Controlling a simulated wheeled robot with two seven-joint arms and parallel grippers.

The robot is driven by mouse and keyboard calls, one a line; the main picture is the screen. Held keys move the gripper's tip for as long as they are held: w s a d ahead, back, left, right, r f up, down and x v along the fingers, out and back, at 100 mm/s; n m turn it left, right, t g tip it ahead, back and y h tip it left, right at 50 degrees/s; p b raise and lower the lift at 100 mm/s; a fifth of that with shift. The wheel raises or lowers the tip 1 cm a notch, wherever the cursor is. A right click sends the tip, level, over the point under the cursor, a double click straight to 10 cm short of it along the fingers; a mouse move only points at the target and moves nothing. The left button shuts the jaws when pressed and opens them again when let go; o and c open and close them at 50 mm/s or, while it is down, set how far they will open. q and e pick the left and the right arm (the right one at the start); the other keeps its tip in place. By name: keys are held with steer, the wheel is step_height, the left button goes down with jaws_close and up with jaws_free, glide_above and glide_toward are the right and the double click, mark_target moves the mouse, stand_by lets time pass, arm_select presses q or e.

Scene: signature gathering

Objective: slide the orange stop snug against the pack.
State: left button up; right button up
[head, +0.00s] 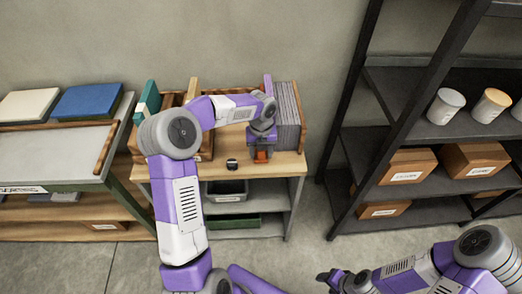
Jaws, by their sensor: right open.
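The orange stop (261,156) shows as a small orange patch near the front edge of the wooden workbench top. A pack of upright grey sheets (289,118) stands just behind it and to its right, at the bench's right end. My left gripper (262,149) points down right over the stop. Its wrist hides most of the stop and the fingertips, so I cannot tell whether it grips the stop. The gap between stop and pack is also hidden. My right gripper (334,278) is open and empty, low over the floor in front, far from the bench.
A wooden rack with upright boards (194,90) stands behind my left forearm. A dark shelf with boxes (403,166) is at right, and a side table (62,148) at left.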

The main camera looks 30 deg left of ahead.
arm_select(q)
step_height(320, 180, up, 8)
steer(key=p, duration=0.2)
steer(key=shift+f+p, duration=0.15)
steer(key=shift+p, duration=0.15)
steer(key=shift+f, duration=0.1)
stand_by(0.4)
